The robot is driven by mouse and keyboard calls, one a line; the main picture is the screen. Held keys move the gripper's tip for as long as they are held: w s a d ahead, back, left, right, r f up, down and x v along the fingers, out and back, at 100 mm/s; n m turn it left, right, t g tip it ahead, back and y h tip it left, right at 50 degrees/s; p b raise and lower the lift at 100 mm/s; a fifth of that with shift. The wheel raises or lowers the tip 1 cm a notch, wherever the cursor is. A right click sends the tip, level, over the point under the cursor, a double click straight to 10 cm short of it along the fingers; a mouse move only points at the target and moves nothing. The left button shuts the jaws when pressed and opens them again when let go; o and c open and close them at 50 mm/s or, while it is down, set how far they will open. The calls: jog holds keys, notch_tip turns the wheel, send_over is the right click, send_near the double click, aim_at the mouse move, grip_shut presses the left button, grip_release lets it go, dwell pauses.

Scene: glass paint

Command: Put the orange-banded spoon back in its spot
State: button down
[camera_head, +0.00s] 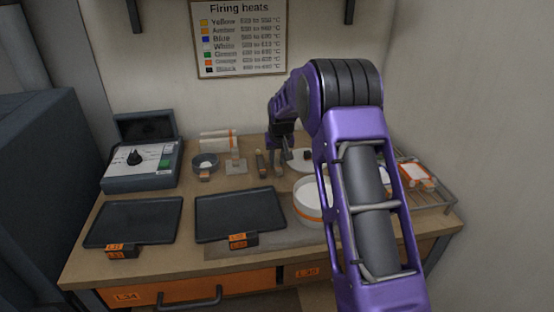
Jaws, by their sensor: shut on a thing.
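My gripper (281,151) is at the back middle of the wooden bench, pointing down beyond my purple arm. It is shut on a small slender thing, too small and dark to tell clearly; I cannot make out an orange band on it. Brown upright pieces (260,163) stand just left of the gripper. A pale small block or stand (236,166) is further left. A white round dish (301,158) lies just right of the gripper, with a small dark thing on it. I cannot tell which place is the spoon's spot.
Two dark trays, one at left (134,220) and one in the middle (240,214), lie in front. A white bowl with an orange band (309,203) stands partly behind my arm. A control box (142,160) and small dark bowl (205,164) are left; a wire rack (432,190) is right.

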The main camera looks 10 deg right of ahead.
jog(key=shift+f, duration=0.3)
jog(key=c, duration=0.6)
grip_release()
jog(key=shift+r, duration=0.1)
